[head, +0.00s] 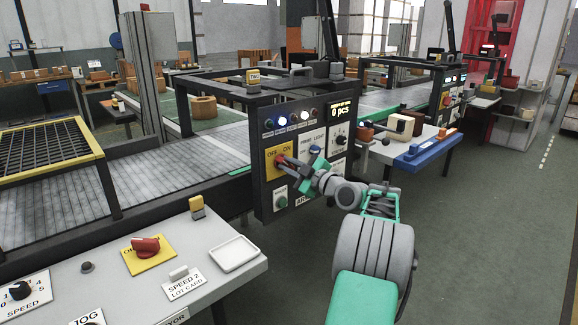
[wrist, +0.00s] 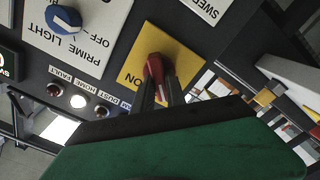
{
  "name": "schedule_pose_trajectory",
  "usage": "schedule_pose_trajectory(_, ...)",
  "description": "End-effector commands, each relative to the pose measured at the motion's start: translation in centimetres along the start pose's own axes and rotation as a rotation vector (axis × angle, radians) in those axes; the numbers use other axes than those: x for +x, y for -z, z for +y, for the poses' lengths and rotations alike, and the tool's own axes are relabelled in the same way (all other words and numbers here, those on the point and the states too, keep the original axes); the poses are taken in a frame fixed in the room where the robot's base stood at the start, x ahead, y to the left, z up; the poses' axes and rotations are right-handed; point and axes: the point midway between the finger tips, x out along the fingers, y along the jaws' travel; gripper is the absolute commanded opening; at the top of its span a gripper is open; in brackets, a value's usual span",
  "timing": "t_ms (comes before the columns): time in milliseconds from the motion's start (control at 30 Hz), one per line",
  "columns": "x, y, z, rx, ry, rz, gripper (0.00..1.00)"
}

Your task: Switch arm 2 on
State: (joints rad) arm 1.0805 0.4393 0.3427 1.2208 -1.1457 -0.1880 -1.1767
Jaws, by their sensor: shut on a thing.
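The black control panel (head: 262,200) stands at the end of the conveyor. It carries a yellow plate (head: 270,169) marked OFF and ON, with a red rotary switch (head: 281,160) on it. My gripper (head: 290,162) reaches the switch from the right. In the wrist view, the fingers of my gripper (wrist: 157,95) are closed around the red switch (wrist: 155,66). The yellow plate (wrist: 187,72) shows the word ON; OFF is not visible there. The switch's pointer direction is hard to tell. A label beginning "AR" low on the panel is partly hidden by my arm.
A blue PRIME LIGHT knob (wrist: 62,18) and a row of lamps (wrist: 78,101) are close to the switch. A green button (head: 281,202) is below it. A nearer desk (head: 110,269) has another red switch (head: 146,245) on yellow. Open floor (head: 470,230) lies right.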

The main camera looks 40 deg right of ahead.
Motion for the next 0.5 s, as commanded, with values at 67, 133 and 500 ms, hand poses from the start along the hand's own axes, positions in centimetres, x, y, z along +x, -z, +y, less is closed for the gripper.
schedule_pose_trajectory(67,0.00,0.01,-0.01,0.000,0.000,0.000,0.00)
schedule_pose_trajectory(133,0.00,0.01,-0.01,0.000,0.000,0.000,0.00)
schedule_pose_trajectory(500,-0.02,-0.07,0.07,0.004,0.000,-0.001,0.00)
